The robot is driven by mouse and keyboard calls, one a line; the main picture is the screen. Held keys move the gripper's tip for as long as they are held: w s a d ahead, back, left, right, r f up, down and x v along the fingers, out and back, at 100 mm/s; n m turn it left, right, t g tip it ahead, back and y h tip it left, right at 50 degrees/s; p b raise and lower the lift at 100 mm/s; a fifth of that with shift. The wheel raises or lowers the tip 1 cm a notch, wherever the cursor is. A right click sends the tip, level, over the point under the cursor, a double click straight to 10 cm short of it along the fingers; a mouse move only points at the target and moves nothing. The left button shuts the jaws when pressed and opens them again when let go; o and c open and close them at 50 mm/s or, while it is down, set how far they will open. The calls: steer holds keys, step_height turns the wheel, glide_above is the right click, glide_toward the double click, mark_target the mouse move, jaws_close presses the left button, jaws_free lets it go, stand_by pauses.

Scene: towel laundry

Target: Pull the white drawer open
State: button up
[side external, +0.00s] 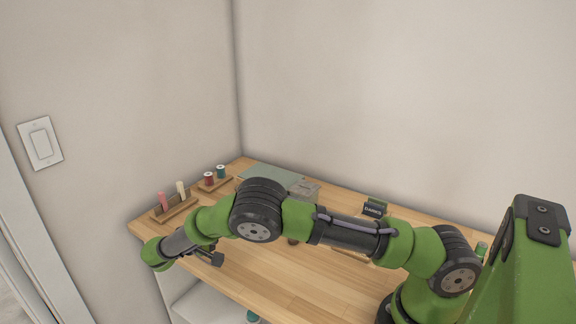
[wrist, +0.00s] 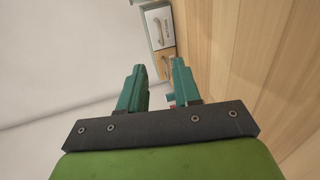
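The white drawer (wrist: 160,25) shows small at the top of the wrist view, with a curved handle on its pale front. A wood-coloured front (wrist: 166,55) sits beside it, partly hidden by my fingers. My gripper (wrist: 160,72) has its two teal fingers apart with nothing visible held between them. The drawer lies beyond the fingertips, not touched. In the side view my gripper (side external: 212,257) is at the left front edge of the wooden table, and I cannot make out the white drawer there.
The wooden table (side external: 270,275) stands against the wall corner. Thread spools (side external: 209,179) and a wooden holder with pink and cream pieces (side external: 174,210) stand at its left. A grey-green folded cloth (side external: 270,178) and a dark labelled block (side external: 374,208) lie farther back. A white shelf (side external: 205,305) is below.

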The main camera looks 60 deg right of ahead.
steer(key=x, duration=1.6)
steer(key=shift+a, duration=0.1)
jaws_close()
stand_by(0.7)
